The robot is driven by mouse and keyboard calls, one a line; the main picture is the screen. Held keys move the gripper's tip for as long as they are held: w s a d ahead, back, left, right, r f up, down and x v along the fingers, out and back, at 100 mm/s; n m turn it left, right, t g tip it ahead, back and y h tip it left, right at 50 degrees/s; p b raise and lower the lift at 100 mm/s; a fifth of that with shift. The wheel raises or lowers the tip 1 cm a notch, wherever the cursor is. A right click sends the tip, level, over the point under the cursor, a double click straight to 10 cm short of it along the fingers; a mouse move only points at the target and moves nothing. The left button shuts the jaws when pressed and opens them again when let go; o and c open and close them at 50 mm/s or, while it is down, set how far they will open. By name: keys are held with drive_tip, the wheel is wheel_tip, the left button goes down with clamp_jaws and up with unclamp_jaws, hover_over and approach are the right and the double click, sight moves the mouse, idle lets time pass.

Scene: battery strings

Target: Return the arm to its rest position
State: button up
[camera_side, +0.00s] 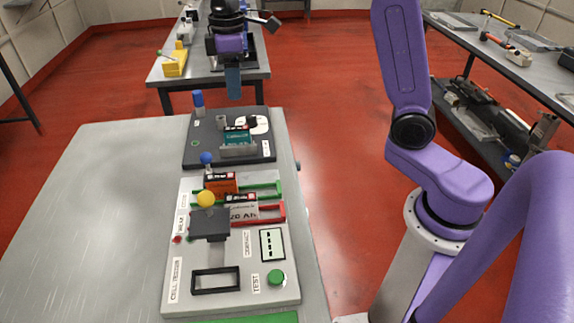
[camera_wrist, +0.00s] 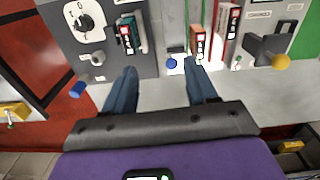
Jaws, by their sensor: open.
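My gripper (camera_side: 232,82) is high at the back of the bench in the side view, above and behind the dark board (camera_side: 196,158). Its blue fingers are spread apart with nothing between them in the wrist view (camera_wrist: 163,82). The jaws are clear of the boards. A teal cell (camera_side: 237,136) stands on the dark board. An orange cell (camera_side: 222,185) sits at the green frame on the pale board (camera_side: 180,285). A pale cell with a dark and red top (camera_side: 243,212) sits at the red frame, partly hidden by a dark block.
A blue-topped handle (camera_side: 198,98), a blue ball (camera_side: 206,158) and a yellow ball (camera_side: 206,198) stick up along the boards' left side. A black frame (camera_side: 215,280) is empty beside a green button (camera_side: 276,278). The bench's left side (camera_side: 90,220) is bare.

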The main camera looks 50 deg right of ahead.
drive_tip(key=s+a+f+n, duration=0.1)
drive_tip(key=s+a, duration=0.1)
drive_tip(key=s, duration=0.6)
drive_tip(key=s+a+f+n, duration=0.1)
drive_tip(key=s+f, duration=0.1)
drive_tip(key=s, duration=0.6)
drive_tip(key=s+d+f, duration=0.2)
drive_tip(key=s, duration=0.5)
drive_tip(key=s+d+f+n, duration=0.1)
drive_tip(key=s+d+f, duration=0.1)
drive_tip(key=s, duration=0.6)
drive_tip(key=shift+s+d+f, duration=0.2)
drive_tip(key=shift+s+d, duration=0.05)
drive_tip(key=shift+d, duration=0.25)
